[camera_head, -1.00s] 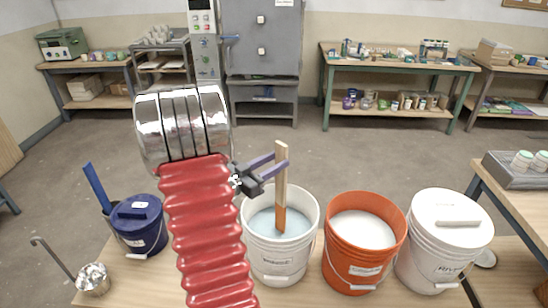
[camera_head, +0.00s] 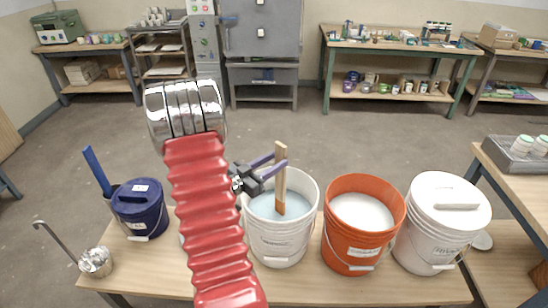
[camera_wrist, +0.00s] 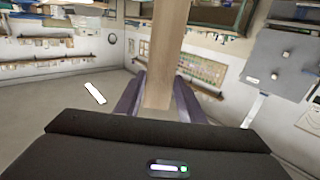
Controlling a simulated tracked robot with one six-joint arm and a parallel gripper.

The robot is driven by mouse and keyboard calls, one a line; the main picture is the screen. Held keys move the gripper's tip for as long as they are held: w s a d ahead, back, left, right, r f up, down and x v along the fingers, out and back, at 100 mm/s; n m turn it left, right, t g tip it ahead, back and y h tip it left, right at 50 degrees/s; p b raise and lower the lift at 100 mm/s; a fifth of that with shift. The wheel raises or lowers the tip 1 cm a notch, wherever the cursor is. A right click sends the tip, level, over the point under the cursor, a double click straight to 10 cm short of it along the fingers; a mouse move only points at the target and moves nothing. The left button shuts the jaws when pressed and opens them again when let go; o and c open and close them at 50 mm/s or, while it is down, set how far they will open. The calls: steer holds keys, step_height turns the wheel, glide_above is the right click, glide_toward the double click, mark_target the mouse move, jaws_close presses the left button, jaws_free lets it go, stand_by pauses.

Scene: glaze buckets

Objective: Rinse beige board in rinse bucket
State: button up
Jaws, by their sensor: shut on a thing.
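My gripper (camera_head: 268,168) is shut on the upper part of the beige board (camera_head: 281,161), with its purple fingers on either side of it. The board stands upright, and its lower end, stained orange-brown, is inside the white rinse bucket (camera_head: 277,242). The bucket holds pale blue water (camera_head: 264,207). The board's tip meets the water's surface; whether it dips below I cannot tell. In the wrist view the beige board (camera_wrist: 163,55) stands between the purple fingers (camera_wrist: 158,97).
An orange bucket (camera_head: 356,257) of white liquid stands right of the rinse bucket, then a lidded white bucket (camera_head: 425,252). A lidded blue bucket (camera_head: 140,212) and a metal ladle (camera_head: 96,261) are at left. All stand on a wooden bench (camera_head: 330,285).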

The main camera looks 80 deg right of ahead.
steer(key=shift+f, duration=0.5)
steer(key=shift+w, duration=0.1)
